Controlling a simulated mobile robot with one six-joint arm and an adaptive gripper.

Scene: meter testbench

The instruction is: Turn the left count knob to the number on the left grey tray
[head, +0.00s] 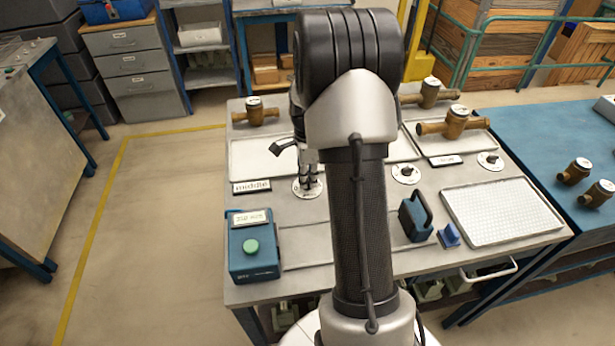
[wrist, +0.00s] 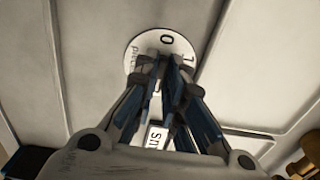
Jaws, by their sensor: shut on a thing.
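The left count knob's round white dial plate (head: 313,193) lies flat on the bench, in front of the left grey tray (head: 236,160). In the wrist view the plate (wrist: 136,56) shows a 0 at its top, a 1 at its right and small lettering at its left. My gripper (head: 309,182) points down at the dial and is shut on the knob. In the wrist view its fingers (wrist: 168,80) cover the knob and most of the dial, so the knob's pointer is hidden. I cannot read a number on the left grey tray; my arm covers part of that area.
A label reading "middle" (head: 252,187) lies left of the dial. A blue box with a green button (head: 252,254) stands at the front left. Two other dials (head: 406,173) (head: 490,161) lie to the right. Brass meters (head: 455,124) stand at the back.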

